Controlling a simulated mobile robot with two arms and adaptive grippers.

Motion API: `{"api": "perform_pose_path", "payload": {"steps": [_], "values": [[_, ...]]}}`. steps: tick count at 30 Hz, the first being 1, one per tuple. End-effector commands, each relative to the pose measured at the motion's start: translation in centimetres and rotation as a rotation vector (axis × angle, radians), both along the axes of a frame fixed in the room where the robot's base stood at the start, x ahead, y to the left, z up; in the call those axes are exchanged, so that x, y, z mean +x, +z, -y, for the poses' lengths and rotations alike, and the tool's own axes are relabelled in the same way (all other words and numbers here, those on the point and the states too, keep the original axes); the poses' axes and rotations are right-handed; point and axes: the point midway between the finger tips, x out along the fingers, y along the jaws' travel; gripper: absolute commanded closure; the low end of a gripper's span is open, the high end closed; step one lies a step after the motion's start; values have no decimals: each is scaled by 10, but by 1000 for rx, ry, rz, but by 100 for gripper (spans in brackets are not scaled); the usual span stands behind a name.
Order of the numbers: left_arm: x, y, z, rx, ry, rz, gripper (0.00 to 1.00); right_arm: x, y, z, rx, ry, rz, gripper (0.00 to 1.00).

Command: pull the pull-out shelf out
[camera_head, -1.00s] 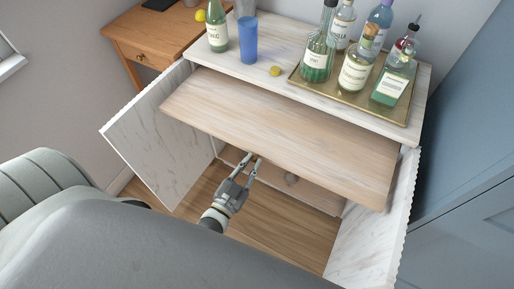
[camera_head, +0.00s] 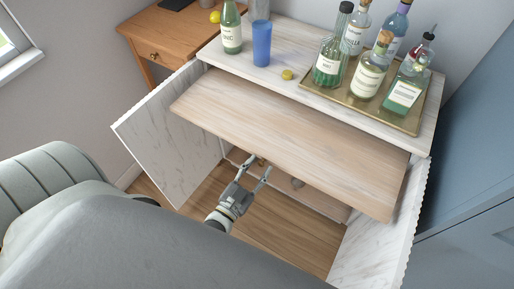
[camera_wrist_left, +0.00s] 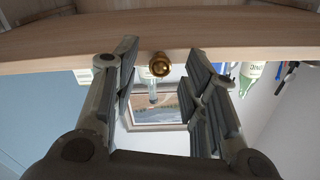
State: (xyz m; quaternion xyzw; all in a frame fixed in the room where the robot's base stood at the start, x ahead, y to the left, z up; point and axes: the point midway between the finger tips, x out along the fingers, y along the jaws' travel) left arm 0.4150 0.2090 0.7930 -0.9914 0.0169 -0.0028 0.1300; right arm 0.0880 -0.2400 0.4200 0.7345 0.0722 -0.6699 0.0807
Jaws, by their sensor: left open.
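The pull-out shelf (camera_head: 290,135) is a light wooden board standing out from under the marble-look top of the cabinet, between its open doors. In the left wrist view its front edge (camera_wrist_left: 230,54) runs across the top, with a round brass knob (camera_wrist_left: 159,65) on it. My left gripper (camera_head: 260,169) is open just below and in front of the shelf's front edge. In the wrist view the knob sits between the spread fingers (camera_wrist_left: 161,65), with gaps on both sides. My right gripper is out of view.
The open left door (camera_head: 170,135) and right door (camera_head: 385,235) flank the shelf. On the cabinet top stand a tray (camera_head: 408,123) with several bottles, a blue cup (camera_head: 262,43), a green bottle (camera_head: 232,28) and a yellow fruit (camera_head: 287,74). A wooden desk (camera_head: 150,30) stands behind left.

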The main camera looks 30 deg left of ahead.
Motion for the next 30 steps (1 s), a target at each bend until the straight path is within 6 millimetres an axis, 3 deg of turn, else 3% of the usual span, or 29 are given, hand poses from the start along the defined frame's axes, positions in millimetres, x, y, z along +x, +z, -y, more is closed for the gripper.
{"api": "perform_pose_path", "payload": {"steps": [18,30], "values": [[-107,0,-4,0,0,-1,60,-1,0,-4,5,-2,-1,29],[-118,0,-4,0,0,2,60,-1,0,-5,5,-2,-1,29]]}}
